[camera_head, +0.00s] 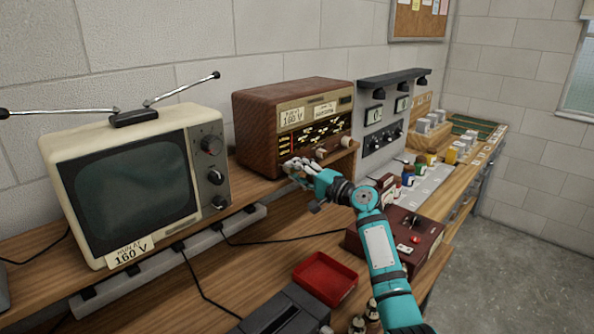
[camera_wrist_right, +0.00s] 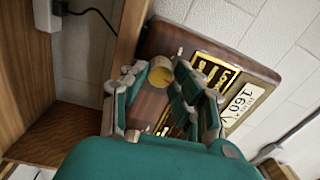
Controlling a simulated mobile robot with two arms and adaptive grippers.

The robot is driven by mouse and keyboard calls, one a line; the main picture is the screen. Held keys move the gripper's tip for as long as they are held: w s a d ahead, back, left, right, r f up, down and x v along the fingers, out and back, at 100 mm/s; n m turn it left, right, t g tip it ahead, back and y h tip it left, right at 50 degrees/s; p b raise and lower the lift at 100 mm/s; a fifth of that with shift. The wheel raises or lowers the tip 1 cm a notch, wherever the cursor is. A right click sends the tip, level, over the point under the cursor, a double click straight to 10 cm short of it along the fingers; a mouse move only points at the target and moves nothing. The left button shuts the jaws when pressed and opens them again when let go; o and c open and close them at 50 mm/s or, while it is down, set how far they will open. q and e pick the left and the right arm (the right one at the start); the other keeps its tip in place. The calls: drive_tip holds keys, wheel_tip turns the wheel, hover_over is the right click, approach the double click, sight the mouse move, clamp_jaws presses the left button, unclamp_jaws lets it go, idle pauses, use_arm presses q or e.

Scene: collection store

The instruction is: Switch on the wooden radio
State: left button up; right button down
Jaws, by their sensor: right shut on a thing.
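The wooden radio (camera_head: 262,135) stands on the raised wooden shelf, its front facing me, with a "160 V" label, a dark panel with gold markings and pale knobs along its lower front. In the head view my right gripper (camera_head: 297,168) is at the lower left of this front. In the right wrist view the radio (camera_wrist_right: 153,105) appears tilted, and a round cream knob (camera_wrist_right: 160,74) lies between the fingers of my right gripper (camera_wrist_right: 160,88), which is shut on it. The gripper partly hides the knob and panel. My left gripper is in neither view.
A cream television (camera_head: 125,180) with antennas stands left of the radio. A grey meter panel (camera_head: 378,120) stands to its right. Below are a red tray (camera_head: 325,278), a dark red box (camera_head: 405,240) near my right arm, and cables along a power strip (camera_head: 165,262).

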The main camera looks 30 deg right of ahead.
idle(0.3)
drive_tip(key=c, duration=1)
unclamp_jaws()
drive_tip(key=shift+d, duration=0.1)
drive_tip(key=shift+c, duration=0.2)
drive_tip(key=v, duration=1.2)
drive_tip(key=shift+f, duration=0.15)
